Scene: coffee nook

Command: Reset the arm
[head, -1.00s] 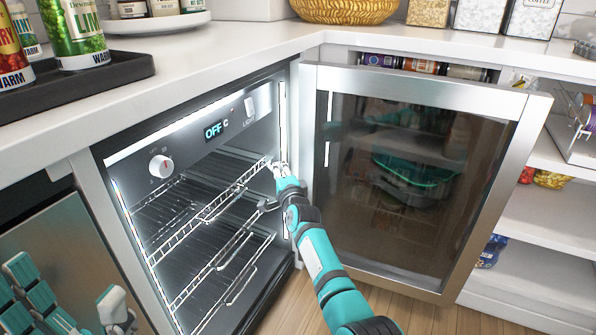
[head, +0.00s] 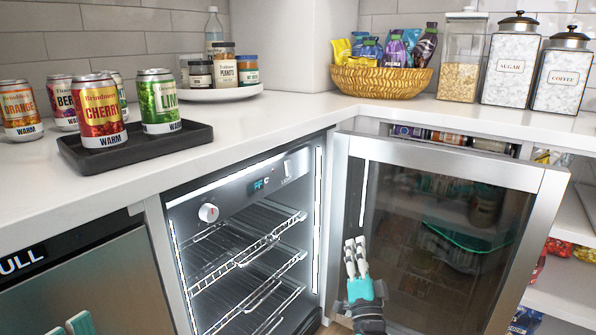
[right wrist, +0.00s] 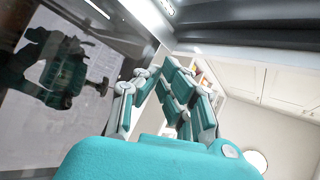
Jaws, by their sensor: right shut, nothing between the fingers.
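My right gripper (head: 356,244) points up in front of the glass of the open cooler door (head: 541,205), near the door's inner left side. Its fingers are together with nothing between them. In the right wrist view, the right gripper's teal and white fingers (right wrist: 165,80) are empty, with a dark reflecting panel at left. Teal parts of my left gripper (head: 80,322) show at the bottom left edge; most of it is cut off. The open cooler (head: 250,190) has wire racks that look empty, a dial and a small lit display.
A dark tray (head: 100,160) with cans stands on the white counter (head: 300,112) at left. A white plate of jars (head: 222,96), a gold basket of snack bags (head: 380,81) and canisters (head: 510,65) stand behind. Open shelves are at right.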

